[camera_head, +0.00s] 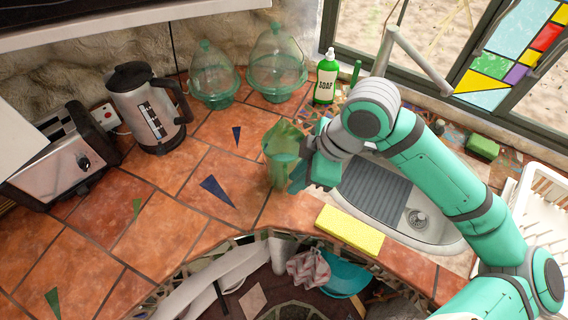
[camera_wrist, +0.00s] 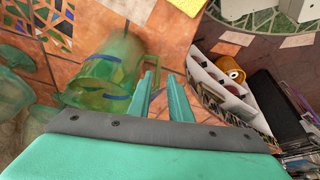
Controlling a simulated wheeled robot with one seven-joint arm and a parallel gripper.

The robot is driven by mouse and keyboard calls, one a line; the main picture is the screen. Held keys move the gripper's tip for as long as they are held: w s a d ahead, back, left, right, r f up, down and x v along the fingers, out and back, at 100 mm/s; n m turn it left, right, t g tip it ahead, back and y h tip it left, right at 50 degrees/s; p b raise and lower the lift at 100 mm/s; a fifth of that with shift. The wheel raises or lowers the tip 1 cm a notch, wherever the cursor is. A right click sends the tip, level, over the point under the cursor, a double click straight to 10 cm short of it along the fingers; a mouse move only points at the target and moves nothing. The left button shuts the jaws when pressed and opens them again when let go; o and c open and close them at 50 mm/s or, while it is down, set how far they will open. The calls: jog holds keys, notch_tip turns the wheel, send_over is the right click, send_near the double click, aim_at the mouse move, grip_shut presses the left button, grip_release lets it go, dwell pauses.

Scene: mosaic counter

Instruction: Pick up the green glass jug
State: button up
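The green glass jug (camera_head: 281,152) stands on the terracotta tile counter, left of the sink, in the head view. It is see-through, with a wide lip at the top. In the wrist view the jug (camera_wrist: 107,72) lies at the left, with its handle toward my fingers. My gripper (camera_head: 297,180) is close beside the jug's right side in the head view. In the wrist view my gripper (camera_wrist: 162,78) shows two green fingers with a gap between them, near the handle. Whether a finger touches the handle cannot be told.
A yellow sponge (camera_head: 350,231) lies at the sink's front edge. A green soap bottle (camera_head: 326,78) and glass domes (camera_head: 277,62) stand behind. A kettle (camera_head: 147,106) and toaster (camera_head: 62,160) stand left. The tiles left of the jug are mostly clear. The counter's front edge is near.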

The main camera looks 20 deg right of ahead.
jog(key=shift+x, duration=2.7)
jog(key=shift+w, duration=0.15)
grip_shut()
jog(key=shift+d+r, duration=0.1)
